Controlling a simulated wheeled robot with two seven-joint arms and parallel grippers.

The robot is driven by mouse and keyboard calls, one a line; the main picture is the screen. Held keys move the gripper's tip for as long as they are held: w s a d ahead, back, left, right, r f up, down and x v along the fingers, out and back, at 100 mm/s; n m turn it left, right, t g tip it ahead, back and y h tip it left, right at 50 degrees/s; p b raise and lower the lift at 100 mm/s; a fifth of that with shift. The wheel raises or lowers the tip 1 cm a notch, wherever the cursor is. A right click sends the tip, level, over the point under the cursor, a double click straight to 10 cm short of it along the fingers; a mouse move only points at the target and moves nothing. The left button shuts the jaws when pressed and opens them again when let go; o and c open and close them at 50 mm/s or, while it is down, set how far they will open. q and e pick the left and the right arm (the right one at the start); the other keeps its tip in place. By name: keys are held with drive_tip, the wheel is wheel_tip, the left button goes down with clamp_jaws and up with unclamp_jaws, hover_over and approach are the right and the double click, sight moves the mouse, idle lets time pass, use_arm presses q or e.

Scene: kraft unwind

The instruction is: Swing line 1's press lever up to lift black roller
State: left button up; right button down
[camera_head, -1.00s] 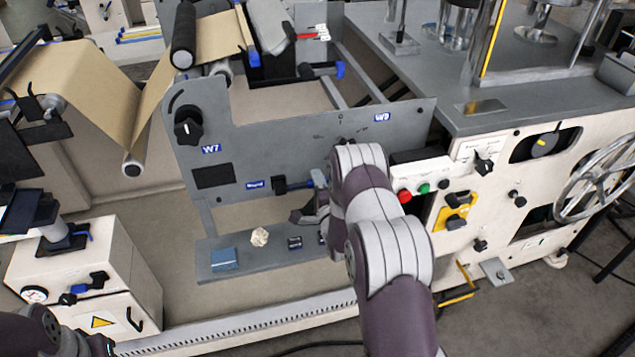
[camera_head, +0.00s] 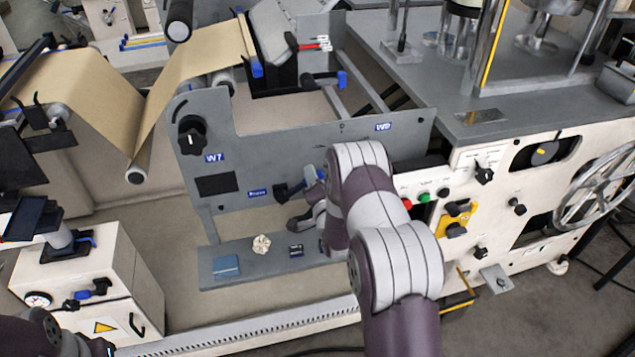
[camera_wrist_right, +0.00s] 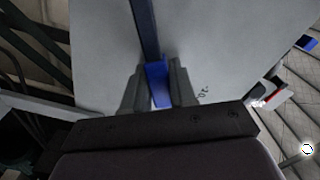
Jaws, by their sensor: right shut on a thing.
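The press lever (camera_head: 290,190) is on the grey side plate, beside a small blue label. It has a dark pivot and arm and a blue grip, and slants up to the right. My right gripper (camera_head: 316,190) is shut on the blue grip, partly hidden by my forearm. In the wrist view my gripper's two fingers (camera_wrist_right: 158,88) close on the blue lever grip (camera_wrist_right: 157,70). The black roller (camera_head: 179,18) is at the top of the plate, above the brown paper web, with a gap below it.
A black knob (camera_head: 191,135) is on the plate's left side. A control panel with red and green buttons (camera_head: 424,197) is right of my forearm.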

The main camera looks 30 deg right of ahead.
sight(280, 160)
drive_tip(key=r+n, duration=0.1)
drive_tip(key=a+r+n, duration=0.1)
drive_tip(key=n, duration=0.1)
drive_tip(key=shift+w+a, duration=0.2)
drive_tip(key=shift+a, duration=0.05)
drive_tip(key=a+n, duration=0.1)
drive_tip(key=r+n, duration=0.1)
drive_tip(key=shift+w+a+r+n, duration=0.2)
drive_tip(key=shift+a+r+n, duration=0.1)
drive_tip(key=shift+a, duration=0.1)
drive_tip(key=shift+w+a+r+n, duration=0.1)
drive_tip(key=shift+a+r+n, duration=0.1)
drive_tip(key=shift+a+n, duration=0.35)
drive_tip(key=shift+w+a+r+n, duration=0.15)
drive_tip(key=shift+a+n, duration=0.2)
drive_tip(key=shift+n, duration=0.3)
drive_tip(key=shift+w+a+r+n+b, duration=0.1)
drive_tip(key=shift+a+n+b, duration=0.15)
drive_tip(key=shift+a+n, duration=0.4)
drive_tip(key=shift+w+a+r+n+b, duration=0.1)
drive_tip(key=shift+a+n+b, duration=0.1)
drive_tip(key=shift+a+n, duration=0.4)
drive_tip(key=shift+d+n, duration=0.1)
drive_tip(key=shift+n, duration=0.15)
drive_tip(key=c, duration=1)
unclamp_jaws()
